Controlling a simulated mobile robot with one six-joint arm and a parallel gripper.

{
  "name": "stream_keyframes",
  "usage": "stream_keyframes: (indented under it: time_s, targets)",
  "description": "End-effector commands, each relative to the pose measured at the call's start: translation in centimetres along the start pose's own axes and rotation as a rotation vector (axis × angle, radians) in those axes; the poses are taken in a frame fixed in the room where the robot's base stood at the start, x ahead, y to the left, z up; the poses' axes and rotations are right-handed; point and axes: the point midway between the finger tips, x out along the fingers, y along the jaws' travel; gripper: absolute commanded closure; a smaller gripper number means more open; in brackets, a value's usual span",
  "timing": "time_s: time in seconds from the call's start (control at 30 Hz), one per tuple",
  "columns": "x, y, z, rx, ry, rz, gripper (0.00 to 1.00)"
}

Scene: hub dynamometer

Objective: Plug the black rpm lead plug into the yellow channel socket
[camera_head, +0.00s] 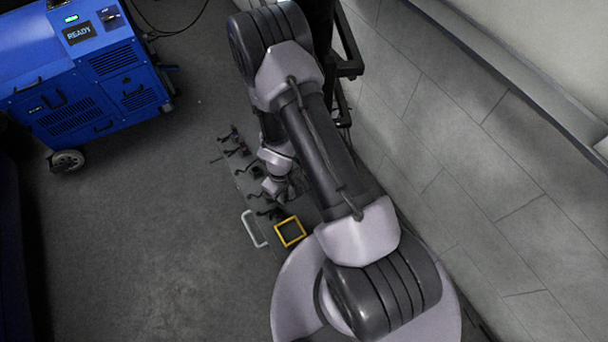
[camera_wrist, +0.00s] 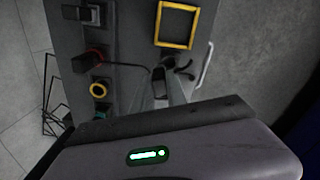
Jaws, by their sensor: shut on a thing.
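My gripper (camera_head: 277,192) is low over the grey panel in the head view; my arm hides much of that area. In the wrist view, my gripper (camera_wrist: 163,92) is over the panel, shut on a small black plug (camera_wrist: 160,81). A thin dark lead runs from near it to the left. The yellow channel socket (camera_wrist: 99,90) is a yellow ring near the panel's left edge, left of the held plug and apart from it. I cannot make out the plug's tip.
A red-ringed socket with a dark plug (camera_wrist: 84,62) lies above the yellow socket. A green socket (camera_wrist: 101,112) is below it. A yellow square frame (camera_wrist: 177,25) and a white handle (camera_head: 254,229) lie nearby. A blue cabinet (camera_head: 85,75) stands left; a wall is right.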

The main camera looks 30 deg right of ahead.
Motion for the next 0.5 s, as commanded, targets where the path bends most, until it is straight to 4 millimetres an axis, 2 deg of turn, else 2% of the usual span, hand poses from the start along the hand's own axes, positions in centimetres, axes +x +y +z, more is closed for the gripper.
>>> stream_keyframes:
  time_s: [0.5]
  targets:
    - [-0.2, 4.1, 1.6, 0.003, 0.0, 0.0, 1.0]
